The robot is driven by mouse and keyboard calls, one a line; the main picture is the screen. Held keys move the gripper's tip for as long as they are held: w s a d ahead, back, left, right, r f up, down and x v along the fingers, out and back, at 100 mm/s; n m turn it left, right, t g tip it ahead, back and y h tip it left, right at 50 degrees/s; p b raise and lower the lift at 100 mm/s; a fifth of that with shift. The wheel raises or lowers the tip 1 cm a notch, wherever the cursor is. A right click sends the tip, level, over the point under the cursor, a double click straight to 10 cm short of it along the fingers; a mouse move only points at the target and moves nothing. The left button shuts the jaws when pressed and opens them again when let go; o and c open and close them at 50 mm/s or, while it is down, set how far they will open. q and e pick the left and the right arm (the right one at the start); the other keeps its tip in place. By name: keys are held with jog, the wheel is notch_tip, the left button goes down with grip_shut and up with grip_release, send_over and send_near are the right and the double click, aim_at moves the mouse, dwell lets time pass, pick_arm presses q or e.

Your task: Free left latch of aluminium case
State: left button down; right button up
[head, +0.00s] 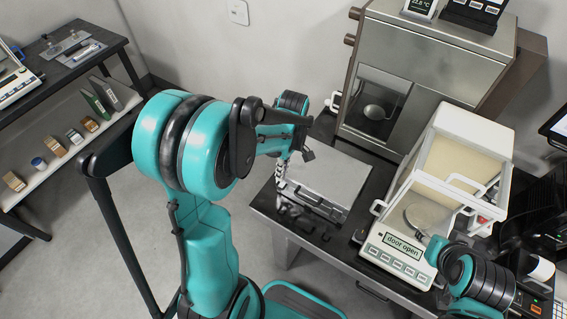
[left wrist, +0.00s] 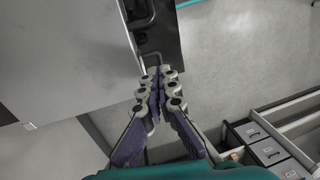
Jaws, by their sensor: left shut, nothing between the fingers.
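The aluminium case (head: 335,178) lies flat on the dark table, its lid down. In the left wrist view a large grey surface, which looks like the case (left wrist: 65,60), fills the left side. My left gripper (head: 282,184) is at the left front edge of the case. Its fingers (left wrist: 158,74) are shut with nothing between them, and the tips are close to a thin metal loop beside the dark table surface. I cannot make out the left latch clearly or tell whether the fingers touch it. My right gripper (head: 422,238) is partly visible by the balance, its jaws unclear.
A balance (head: 402,252) reading "door open" stands right of the case. A steel cabinet (head: 425,60) stands behind. A side table and a shelf with small boxes (head: 55,146) are at the left. The floor between is clear.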

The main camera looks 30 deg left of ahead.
pick_arm(q)
jog(key=f, duration=0.3)
jog(key=shift+s+f+b, duration=0.3)
jog(key=shift+s+b, duration=0.05)
jog(key=shift+b, duration=0.05)
pick_arm(e)
jog(key=shift+f, duration=0.6)
